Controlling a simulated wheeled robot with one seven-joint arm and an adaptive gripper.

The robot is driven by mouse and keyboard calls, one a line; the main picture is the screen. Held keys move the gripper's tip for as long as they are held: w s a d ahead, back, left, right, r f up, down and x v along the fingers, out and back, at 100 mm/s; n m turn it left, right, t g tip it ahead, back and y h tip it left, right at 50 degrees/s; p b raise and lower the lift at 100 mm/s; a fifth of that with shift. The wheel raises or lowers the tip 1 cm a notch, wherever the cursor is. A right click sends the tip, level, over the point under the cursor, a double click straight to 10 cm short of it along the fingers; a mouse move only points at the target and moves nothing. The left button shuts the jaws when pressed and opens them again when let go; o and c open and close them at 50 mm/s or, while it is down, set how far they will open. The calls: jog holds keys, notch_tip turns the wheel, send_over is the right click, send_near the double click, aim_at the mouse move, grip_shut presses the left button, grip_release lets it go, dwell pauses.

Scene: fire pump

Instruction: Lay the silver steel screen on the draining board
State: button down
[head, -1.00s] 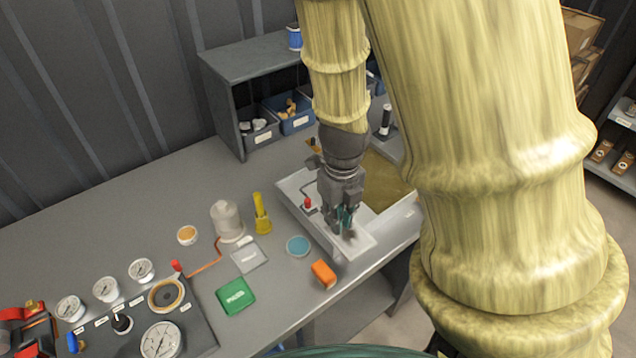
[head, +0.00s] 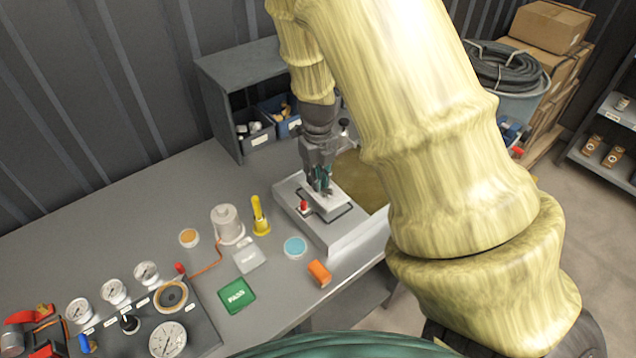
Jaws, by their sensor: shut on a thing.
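My gripper (head: 322,188) points down over the grey draining board (head: 322,232), beside the murky water basin. It is shut on a pale, flat, silvery piece, which I take to be the silver steel screen (head: 332,206). The fingers hide part of the screen. It is at or just above the board, over a dark rectangular outline; I cannot tell whether it touches.
A small red-topped fitting (head: 304,207) stands on the board close left of my gripper. The basin's brown water (head: 362,185) lies to the right. A blue disc (head: 295,247), an orange block (head: 319,273) and a yellow stand (head: 260,215) are nearby on the bench.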

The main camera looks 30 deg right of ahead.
jog(key=shift+w+d+f+p, duration=0.15)
jog(key=shift+f+p, duration=0.25)
jog(key=shift+f, duration=0.5)
jog(key=shift+w+f+p, duration=0.1)
jog(key=shift+f+p, duration=0.3)
jog(key=shift+f, duration=0.5)
jog(key=c, duration=1.7)
grip_release()
jog(key=shift+o, duration=1.3)
jog(key=shift+r, duration=0.1)
notch_tip(320, 180, up, 12)
jog(key=b, duration=0.2)
